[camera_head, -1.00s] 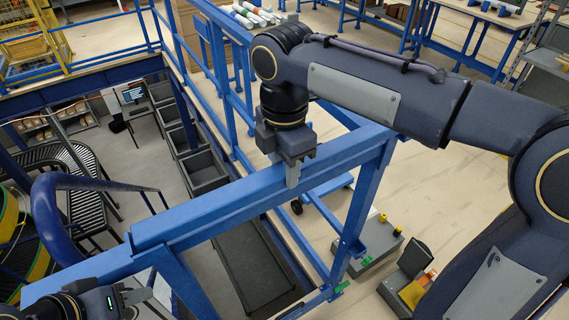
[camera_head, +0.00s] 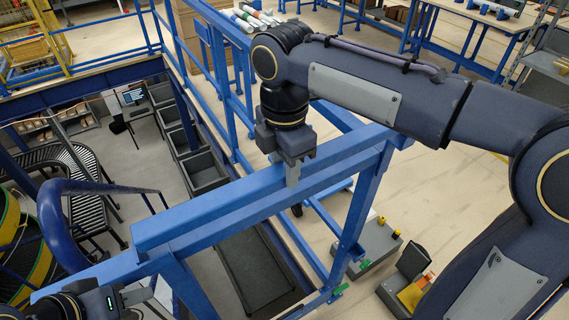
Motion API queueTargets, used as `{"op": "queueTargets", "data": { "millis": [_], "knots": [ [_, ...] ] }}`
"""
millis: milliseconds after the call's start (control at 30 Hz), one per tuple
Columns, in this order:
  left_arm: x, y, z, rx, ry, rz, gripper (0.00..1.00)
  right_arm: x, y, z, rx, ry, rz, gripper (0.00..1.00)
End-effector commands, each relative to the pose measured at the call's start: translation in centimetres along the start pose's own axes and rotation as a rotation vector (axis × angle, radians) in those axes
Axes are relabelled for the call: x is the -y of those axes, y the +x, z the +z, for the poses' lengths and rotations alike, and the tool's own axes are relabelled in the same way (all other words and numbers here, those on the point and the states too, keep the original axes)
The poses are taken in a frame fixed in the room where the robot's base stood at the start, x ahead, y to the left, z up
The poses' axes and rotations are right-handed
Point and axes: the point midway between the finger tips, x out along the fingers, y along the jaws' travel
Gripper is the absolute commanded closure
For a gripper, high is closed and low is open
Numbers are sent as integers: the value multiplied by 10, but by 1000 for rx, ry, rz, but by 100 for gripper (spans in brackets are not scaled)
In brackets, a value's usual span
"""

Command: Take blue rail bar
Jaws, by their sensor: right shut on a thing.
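The blue rail bar (camera_head: 225,198) lies lengthwise along the top of a blue railing frame (camera_head: 95,272), running from lower left to upper right in the head view. My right gripper (camera_head: 292,175) points down from above and is shut on the bar near its middle. I cannot tell whether the bar touches the beam under it. My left gripper (camera_head: 142,296) is at the lower left, close to the railing beam and apart from the bar's left end. Its fingers are partly out of sight, so its opening is unclear.
Below the railing on the left are a roller conveyor (camera_head: 75,165), grey bins (camera_head: 205,172) and a curved blue pipe (camera_head: 58,215). A grey box (camera_head: 370,250) stands on the floor at right. A worktable (camera_head: 490,15) stands at the back right.

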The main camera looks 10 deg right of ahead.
Motion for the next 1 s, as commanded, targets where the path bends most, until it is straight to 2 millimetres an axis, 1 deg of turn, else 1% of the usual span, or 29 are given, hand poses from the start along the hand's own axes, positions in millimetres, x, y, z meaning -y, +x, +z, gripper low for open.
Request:
{"op": "queueTargets", "data": {
  "millis": [367, 700, 1000],
  "knots": [
    [-9, -20, -10, 0, 0, 0, 64, 0, -24, 0, 0, 0, 1, 91],
    [-9, -20, -10, 0, 0, 0, 64, 0, -40, 0, 0, 0, 2, 91],
    [-9, -20, -10, 0, 0, 0, 64, 0, -40, 0, 0, 0, 1, 91]
  ]
}}
